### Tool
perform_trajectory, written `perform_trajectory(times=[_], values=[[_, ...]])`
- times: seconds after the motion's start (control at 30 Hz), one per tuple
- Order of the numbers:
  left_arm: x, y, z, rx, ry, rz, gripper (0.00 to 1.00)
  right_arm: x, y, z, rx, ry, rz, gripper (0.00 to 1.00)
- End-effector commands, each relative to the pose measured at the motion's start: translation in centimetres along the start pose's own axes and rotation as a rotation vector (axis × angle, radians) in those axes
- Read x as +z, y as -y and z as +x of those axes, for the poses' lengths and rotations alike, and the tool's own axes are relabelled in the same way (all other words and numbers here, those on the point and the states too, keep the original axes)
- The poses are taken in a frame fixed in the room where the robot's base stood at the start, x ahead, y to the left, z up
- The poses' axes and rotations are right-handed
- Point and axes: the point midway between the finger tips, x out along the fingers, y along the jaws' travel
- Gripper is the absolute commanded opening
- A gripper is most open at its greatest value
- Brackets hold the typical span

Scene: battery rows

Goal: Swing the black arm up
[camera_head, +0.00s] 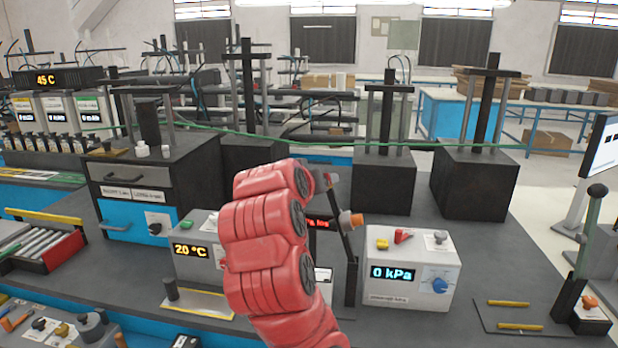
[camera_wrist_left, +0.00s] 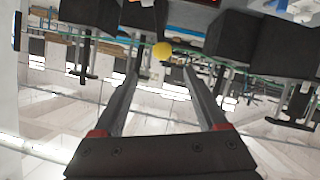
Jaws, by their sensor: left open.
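My left arm, red, rises through the middle of the head view and hides much of the device behind it. My left gripper (camera_wrist_left: 161,68) shows in the wrist view with its two dark fingers apart and nothing held. A yellow round knob (camera_wrist_left: 162,50) appears just beyond and between the fingertips; I cannot tell how far off it is. In the head view a slanted black bar (camera_head: 347,243), likely the black arm, stands right of my wrist beside a grey and orange knob (camera_head: 350,219). Where the bar joins its device is partly hidden. My right gripper is out of view.
A kPa box (camera_head: 412,268) with a blue dial stands close to the right. A 20 °C box (camera_head: 196,250) is to the left. A black lever (camera_head: 590,230) with a ball top stands at the far right. Black press blocks (camera_head: 475,183) line the bench's back.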

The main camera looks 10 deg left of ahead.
Motion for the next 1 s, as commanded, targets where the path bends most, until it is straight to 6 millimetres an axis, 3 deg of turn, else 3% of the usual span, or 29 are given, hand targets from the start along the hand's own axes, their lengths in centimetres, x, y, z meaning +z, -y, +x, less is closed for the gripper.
perform_trajectory(times=[0.2,0.5,0.83,1.0], values=[[-0.1,-0.2,-3.0,0.007,-0.003,-0.003,0.75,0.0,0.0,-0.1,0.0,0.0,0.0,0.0],[0.2,0.0,-4.2,0.002,0.003,-0.001,0.75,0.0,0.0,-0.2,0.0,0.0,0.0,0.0],[-0.1,0.4,-3.9,-0.011,-0.014,0.002,0.75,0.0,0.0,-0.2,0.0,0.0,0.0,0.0],[-1.8,3.3,-0.8,-0.11,-0.164,0.042,0.75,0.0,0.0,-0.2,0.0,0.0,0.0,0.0]])
